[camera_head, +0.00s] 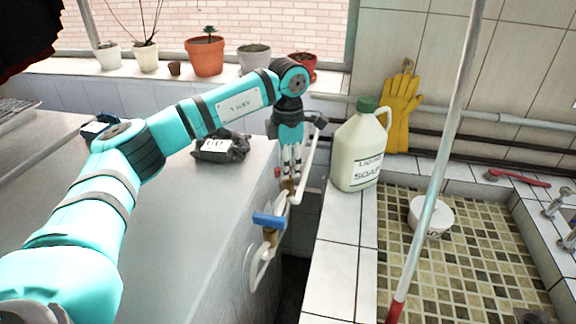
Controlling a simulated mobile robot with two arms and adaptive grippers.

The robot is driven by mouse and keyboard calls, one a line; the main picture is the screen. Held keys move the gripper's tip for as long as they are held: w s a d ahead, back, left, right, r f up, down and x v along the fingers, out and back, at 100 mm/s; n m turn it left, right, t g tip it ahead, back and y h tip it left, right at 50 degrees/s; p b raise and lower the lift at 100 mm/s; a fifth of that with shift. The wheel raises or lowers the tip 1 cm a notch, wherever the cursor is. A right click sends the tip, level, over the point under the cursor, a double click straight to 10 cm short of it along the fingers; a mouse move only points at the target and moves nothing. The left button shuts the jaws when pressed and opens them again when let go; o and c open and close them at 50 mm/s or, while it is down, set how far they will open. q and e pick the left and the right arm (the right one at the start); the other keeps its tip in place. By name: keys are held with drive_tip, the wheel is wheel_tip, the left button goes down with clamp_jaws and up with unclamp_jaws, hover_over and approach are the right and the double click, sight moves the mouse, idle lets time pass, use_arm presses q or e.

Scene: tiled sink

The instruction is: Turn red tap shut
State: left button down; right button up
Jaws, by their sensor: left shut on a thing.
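My left gripper (291,165) points down at the pipe behind the metal counter. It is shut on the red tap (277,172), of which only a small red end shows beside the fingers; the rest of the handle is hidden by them. A brass fitting shows just below the fingertips on the white pipe (296,197). How far the red tap is turned cannot be told. A second tap with a blue handle (269,221) sits lower and nearer on the pipe. My right gripper is not in view.
A soap jug (357,152) with a green cap stands on the tiled ledge right of the gripper. A black bag (221,147) lies on the metal counter (190,220) at left. A pole (440,160) leans across the tiled sink, near a white tub (431,217).

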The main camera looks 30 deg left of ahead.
use_arm(q)
drive_tip(key=m, duration=0.5)
drive_tip(key=shift+m, duration=0.4)
idle(0.4)
drive_tip(key=c, duration=1.3)
unclamp_jaws()
drive_tip(key=shift+r, duration=0.2)
wheel_tip(320, 180, up, 12)
drive_tip(key=shift+f, duration=0.15)
